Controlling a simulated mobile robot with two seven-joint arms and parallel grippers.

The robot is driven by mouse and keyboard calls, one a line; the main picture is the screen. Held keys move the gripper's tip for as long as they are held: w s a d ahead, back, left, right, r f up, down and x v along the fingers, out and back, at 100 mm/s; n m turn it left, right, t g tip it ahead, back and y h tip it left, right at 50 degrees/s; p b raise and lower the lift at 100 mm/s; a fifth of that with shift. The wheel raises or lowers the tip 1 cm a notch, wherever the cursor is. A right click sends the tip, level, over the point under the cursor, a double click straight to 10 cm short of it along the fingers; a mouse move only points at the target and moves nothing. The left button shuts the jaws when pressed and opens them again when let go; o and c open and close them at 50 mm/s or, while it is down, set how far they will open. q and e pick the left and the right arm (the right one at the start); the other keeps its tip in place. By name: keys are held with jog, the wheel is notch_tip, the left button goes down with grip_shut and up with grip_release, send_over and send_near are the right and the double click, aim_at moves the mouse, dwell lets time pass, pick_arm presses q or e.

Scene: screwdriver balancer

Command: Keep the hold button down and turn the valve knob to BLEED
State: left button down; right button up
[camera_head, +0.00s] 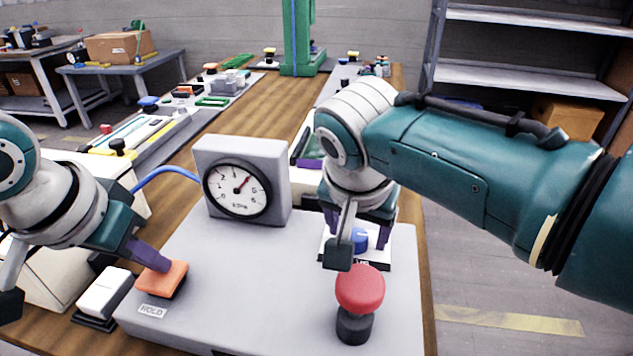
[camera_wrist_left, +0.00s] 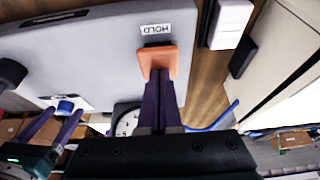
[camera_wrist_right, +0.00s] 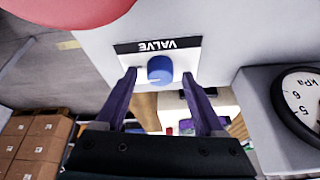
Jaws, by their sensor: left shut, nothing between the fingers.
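The orange hold button (camera_head: 162,279) sits at the front left of the grey panel, behind a HOLD label (camera_head: 152,311). My left gripper (camera_head: 163,265) is shut with its fingertips on the button's top; the contact also shows in the left wrist view (camera_wrist_left: 158,72). How far the button is pressed I cannot tell. The blue valve knob (camera_wrist_right: 160,70) stands on a white plate marked VALVE (camera_wrist_right: 157,47). My right gripper (camera_wrist_right: 160,80) is open, with one finger on each side of the knob and gaps between. In the head view the knob (camera_head: 359,240) is partly hidden by my right gripper.
A gauge (camera_head: 238,188) marked kPa stands at the panel's back, its red needle pointing up and right. A red mushroom button (camera_head: 360,290) rises in front of the valve, close to my right gripper. A white switch block (camera_head: 106,293) lies left of the panel.

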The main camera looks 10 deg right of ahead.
pick_arm(q)
jog(key=shift+f, duration=0.1)
pick_arm(e)
grip_shut()
dwell(0.6)
jog(key=n, duration=0.2)
jog(key=n+y, duration=0.1)
jog(key=n, duration=0.1)
jog(key=shift+d+t+y, duration=0.1)
jog(key=shift+t+y, duration=0.2)
jog(key=n, duration=0.2)
jog(key=n+y, duration=0.1)
jog(key=n, duration=0.1)
jog(key=shift+d+y, duration=0.1)
jog(key=shift+y, duration=0.2)
jog(key=n+y, duration=0.1)
jog(key=n, duration=0.2)
jog(key=n+g+y, duration=0.1)
jog(key=n, duration=0.1)
jog(key=shift+w+d+n, duration=0.1)
jog(key=shift+n, duration=0.3)
pick_arm(q)
jog(key=shift+s, duration=0.1)
pick_arm(e)
jog(key=shift+w+n+g+y, duration=0.1)
jog(key=shift+n+g+y, duration=0.45)
jog(key=shift+n, duration=1.35)
jog(key=shift+n+g, duration=0.25)
jog(key=shift+n, duration=0.05)
